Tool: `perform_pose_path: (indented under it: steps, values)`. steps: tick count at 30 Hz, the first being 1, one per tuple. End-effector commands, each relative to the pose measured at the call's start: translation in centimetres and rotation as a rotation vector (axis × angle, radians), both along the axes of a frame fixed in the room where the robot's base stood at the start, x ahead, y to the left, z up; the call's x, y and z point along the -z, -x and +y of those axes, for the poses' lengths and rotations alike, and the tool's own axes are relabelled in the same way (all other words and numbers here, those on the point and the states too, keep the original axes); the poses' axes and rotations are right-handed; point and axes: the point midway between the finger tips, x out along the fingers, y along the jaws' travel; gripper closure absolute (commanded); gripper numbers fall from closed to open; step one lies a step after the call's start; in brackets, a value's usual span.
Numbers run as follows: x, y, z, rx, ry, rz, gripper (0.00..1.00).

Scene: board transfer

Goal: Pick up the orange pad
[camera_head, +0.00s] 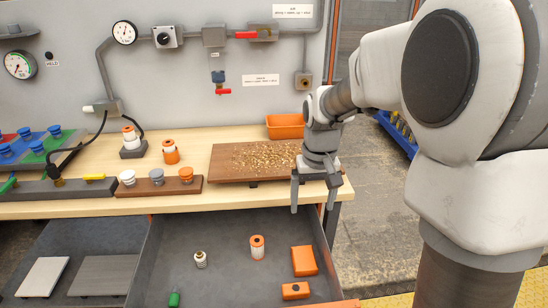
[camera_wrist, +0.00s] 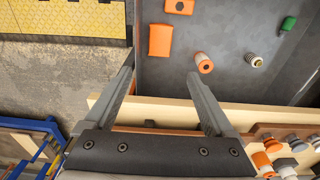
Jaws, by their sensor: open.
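The orange pad (camera_head: 304,261), a plain soft-edged block, lies in the open grey drawer near its right wall. It also shows in the wrist view (camera_wrist: 160,40), beyond my fingertips and apart from them. My gripper (camera_head: 312,203) points down by the right front edge of the workbench. Its fingers are spread with nothing between them, as the wrist view (camera_wrist: 160,74) also shows. A smaller orange block with a dark spot (camera_head: 295,290) lies close to the pad, on its near side. Nothing hides the pad.
The drawer (camera_head: 222,238) also holds an orange-and-white cylinder (camera_head: 257,247), a small whitish ribbed part (camera_head: 200,259) and a green piece (camera_head: 174,299). A brown board with golden bits (camera_head: 225,165) sits on the workbench beside my gripper. Bare drawer floor lies left of the pad.

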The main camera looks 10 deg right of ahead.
Motion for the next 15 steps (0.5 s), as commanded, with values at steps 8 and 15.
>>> perform_pose_path:
  steps: [8, 15]
  values:
    - [4.9, -1.9, 0.0, 0.000, -0.001, 0.056, 0.11]
    - [9.4, -1.9, 0.0, 0.000, -0.001, 0.060, 0.11]
